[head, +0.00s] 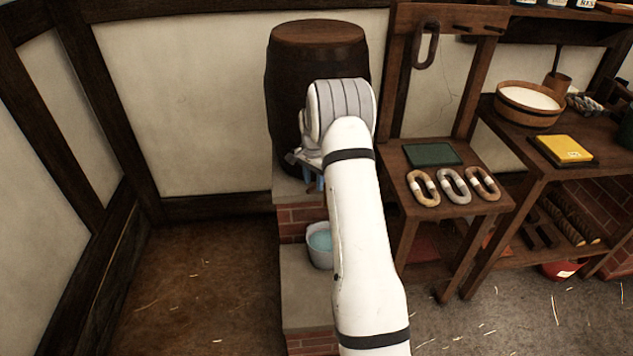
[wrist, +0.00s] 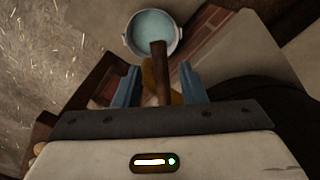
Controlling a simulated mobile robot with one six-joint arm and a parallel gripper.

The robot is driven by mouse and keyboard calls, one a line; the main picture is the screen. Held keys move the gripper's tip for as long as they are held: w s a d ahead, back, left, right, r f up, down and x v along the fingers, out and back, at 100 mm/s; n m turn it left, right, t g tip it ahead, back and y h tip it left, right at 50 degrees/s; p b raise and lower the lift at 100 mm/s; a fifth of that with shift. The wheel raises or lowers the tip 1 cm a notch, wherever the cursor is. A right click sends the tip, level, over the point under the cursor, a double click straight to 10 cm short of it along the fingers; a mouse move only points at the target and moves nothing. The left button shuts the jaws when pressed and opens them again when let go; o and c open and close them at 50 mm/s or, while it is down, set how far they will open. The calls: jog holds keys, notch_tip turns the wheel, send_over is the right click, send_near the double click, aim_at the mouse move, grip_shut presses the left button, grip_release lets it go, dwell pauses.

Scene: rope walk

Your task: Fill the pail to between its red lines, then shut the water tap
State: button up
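The pail (head: 320,243) stands on a stone step below the barrel, with pale blue water in it. It also shows in the wrist view (wrist: 134,40), where its round rim and the water surface are visible. I cannot see its red lines or make out a water stream. In the wrist view, the tap's brown wooden handle (wrist: 160,62) lies between the two blue fingers of my gripper (wrist: 160,80), with a gap on each side. Part of the brass-coloured tap body (wrist: 148,76) shows behind the handle. In the head view, my arm mostly hides the tap.
The large dark barrel (head: 290,75) stands behind my arm. A wooden stand (head: 410,205) with rope rings (head: 453,186) and a green pad (head: 432,154) is close to the right. A bench (head: 520,165) lies beyond it. The floor at left is open.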

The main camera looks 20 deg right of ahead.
notch_tip(320, 180, up, 7)
jog(key=shift+f, duration=0.1)
dwell(0.5)
jog(key=shift+a, duration=0.1)
jog(key=s+a+r+n+t+p, duration=0.1)
jog(key=s+a+r+n, duration=0.2)
jog(key=s+a+r, duration=0.3)
jog(key=s+a+r+n, duration=0.3)
jog(key=s+a+r, duration=0.1)
jog(key=s+r, duration=0.45)
jog(key=s+a+r+n, duration=0.1)
jog(key=s+a+n, duration=0.2)
jog(key=s, duration=0.8)
jog(key=s+a+r+n+t+p, duration=0.1)
jog(key=s+a+n, duration=0.2)
jog(key=s, duration=0.8)
jog(key=shift+s+a+n+t, duration=0.2)
jog(key=shift+a+n+t, duration=0.15)
jog(key=shift+a, duration=0.3)
